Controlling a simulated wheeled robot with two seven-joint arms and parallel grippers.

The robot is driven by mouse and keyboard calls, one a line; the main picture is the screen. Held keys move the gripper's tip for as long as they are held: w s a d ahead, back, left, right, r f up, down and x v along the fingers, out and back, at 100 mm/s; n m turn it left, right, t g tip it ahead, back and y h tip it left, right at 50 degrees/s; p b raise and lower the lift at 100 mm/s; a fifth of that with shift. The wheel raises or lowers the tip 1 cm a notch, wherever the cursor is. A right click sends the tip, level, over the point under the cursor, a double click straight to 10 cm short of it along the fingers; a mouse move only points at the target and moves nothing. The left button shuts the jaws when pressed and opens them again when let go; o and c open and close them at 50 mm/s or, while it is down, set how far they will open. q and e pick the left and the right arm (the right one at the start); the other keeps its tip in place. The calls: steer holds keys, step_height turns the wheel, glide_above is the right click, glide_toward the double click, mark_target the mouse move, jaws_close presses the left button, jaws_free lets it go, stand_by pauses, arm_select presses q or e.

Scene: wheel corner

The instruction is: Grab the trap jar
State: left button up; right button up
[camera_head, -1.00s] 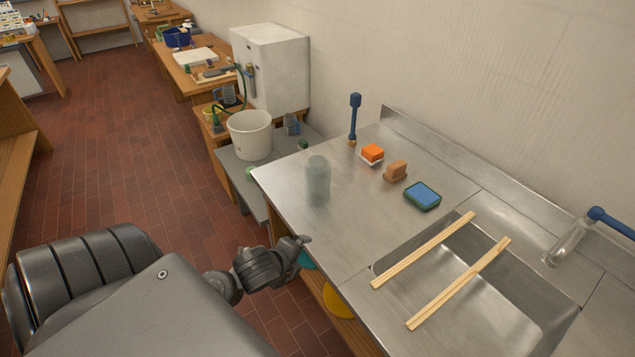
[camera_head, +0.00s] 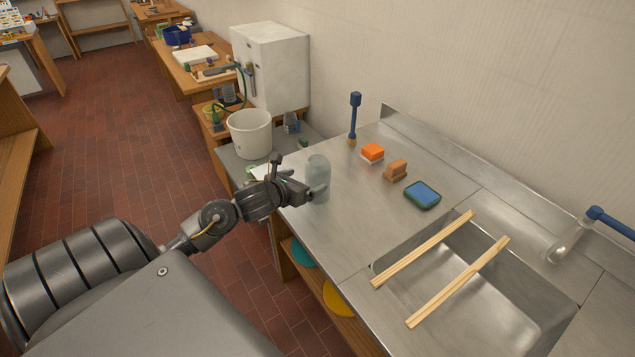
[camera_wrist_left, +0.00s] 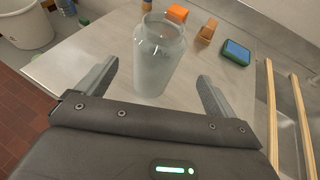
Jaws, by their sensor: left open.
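The trap jar is a clear, frosted glass jar (camera_head: 318,176) standing upright on the left part of the steel counter. In the left wrist view the jar (camera_wrist_left: 159,58) stands ahead, between the lines of the two fingers. My left gripper (camera_head: 305,182) is at the jar's left side, level with its body. In the left wrist view my left gripper (camera_wrist_left: 159,88) is open, with one finger to each side of the jar's lower part. Whether a finger touches the glass is not clear. My right gripper is not in view.
Behind the jar are an orange sponge (camera_head: 372,152), a brown block (camera_head: 396,169), a blue-and-green sponge (camera_head: 422,195) and a blue-handled brush (camera_head: 354,115). Two wooden slats (camera_head: 424,249) span the sink (camera_head: 500,310). A white bucket (camera_head: 250,135) stands to the left on a lower bench.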

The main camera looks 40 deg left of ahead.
mark_target(312, 177)
arm_select(q)
steer(key=x, duration=0.3)
steer(key=shift+w+f, duration=0.2)
steer(key=shift+w, duration=0.1)
steer(key=shift+w+p, duration=0.2)
steer(key=shift+p, duration=0.3)
steer(key=x, duration=0.1)
steer(key=p+x, duration=0.1)
steer(key=x, duration=0.2)
steer(key=shift+a+f+p, duration=0.15)
steer(key=shift+a+p, duration=0.1)
steer(key=shift+p, duration=0.1)
steer(key=shift+w+f, duration=0.2)
steer(key=shift+w, duration=0.05)
steer(key=shift+c, duration=0.3)
steer(key=c, duration=1.1)
steer(key=shift+r, duration=0.1)
